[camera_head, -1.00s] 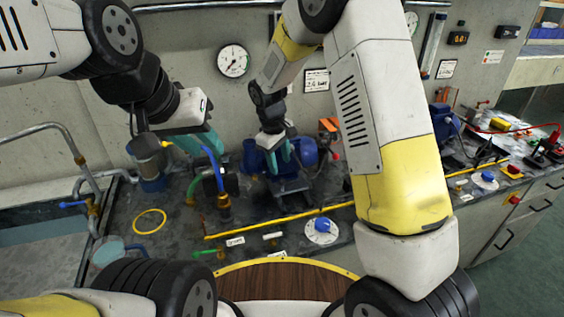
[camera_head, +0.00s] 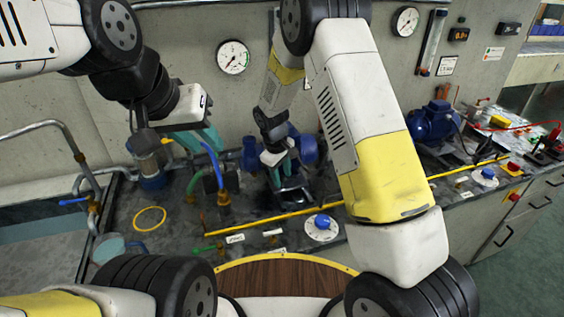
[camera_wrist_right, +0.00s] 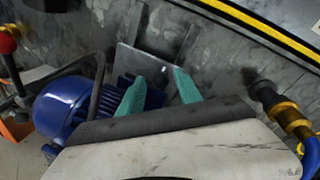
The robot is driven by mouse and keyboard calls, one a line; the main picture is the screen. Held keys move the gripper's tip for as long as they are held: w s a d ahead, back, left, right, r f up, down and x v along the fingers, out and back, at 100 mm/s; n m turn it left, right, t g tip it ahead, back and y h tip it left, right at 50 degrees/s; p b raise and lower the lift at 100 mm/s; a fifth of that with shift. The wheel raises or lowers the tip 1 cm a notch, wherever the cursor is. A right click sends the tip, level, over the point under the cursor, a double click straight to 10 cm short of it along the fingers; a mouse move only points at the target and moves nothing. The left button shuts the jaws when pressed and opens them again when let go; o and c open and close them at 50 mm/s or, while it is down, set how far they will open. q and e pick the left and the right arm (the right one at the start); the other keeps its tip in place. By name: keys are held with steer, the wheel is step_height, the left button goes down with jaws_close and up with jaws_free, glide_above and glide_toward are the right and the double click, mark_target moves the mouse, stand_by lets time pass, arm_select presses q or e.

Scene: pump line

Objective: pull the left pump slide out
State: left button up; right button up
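The left pump, with its blue motor (camera_head: 308,148), stands on a dark metal slide (camera_head: 292,197) on the bench. The motor (camera_wrist_right: 70,105) also shows at the left of the right wrist view, with a grey plate (camera_wrist_right: 132,62) and two dark rails beyond the fingers. My right gripper (camera_head: 282,170) is over the pump's front side. Its teal fingers (camera_wrist_right: 160,90) are apart in the wrist view, with nothing clearly held; contact cannot be told. My left gripper (camera_head: 207,142) is left of the pump, near a blue hose (camera_head: 212,160); its finger gap is unclear.
A yellow strip (camera_head: 250,228) runs along the bench in front of the pump. A blue-knobbed dial (camera_head: 321,226) is at the front. A second blue pump (camera_head: 433,122) stands to the right. A yellow ring (camera_head: 150,219) lies at the left.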

jaws_close()
stand_by(1.2)
